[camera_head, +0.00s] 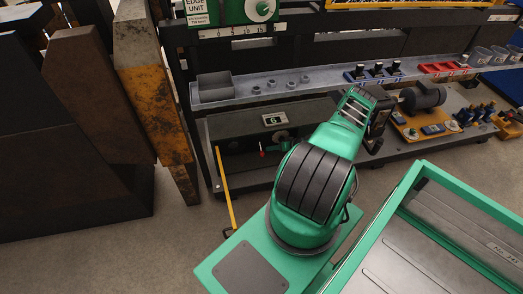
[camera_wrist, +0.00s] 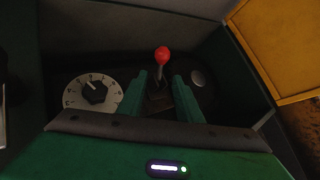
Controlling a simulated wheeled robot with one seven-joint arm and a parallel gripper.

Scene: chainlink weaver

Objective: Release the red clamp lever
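The red clamp lever has a round red knob (camera_wrist: 162,54) on a thin dark stem, rising from a dark base in the wrist view. My gripper (camera_wrist: 160,76) is open, with one green finger on each side of the stem. The knob shows just beyond the fingertips. I see no finger closed on the lever, and contact is unclear. In the head view a small red knob (camera_head: 262,154) shows in the dark lower bay of the bench. My arm covers part of that area.
A white numbered dial (camera_wrist: 93,93) is left of the lever and a round metal button (camera_wrist: 198,77) right. A yellow panel (camera_wrist: 285,50) stands at the right. In the head view, a grey shelf (camera_head: 330,76) runs above the bay and a rusty post (camera_head: 155,100) stands left.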

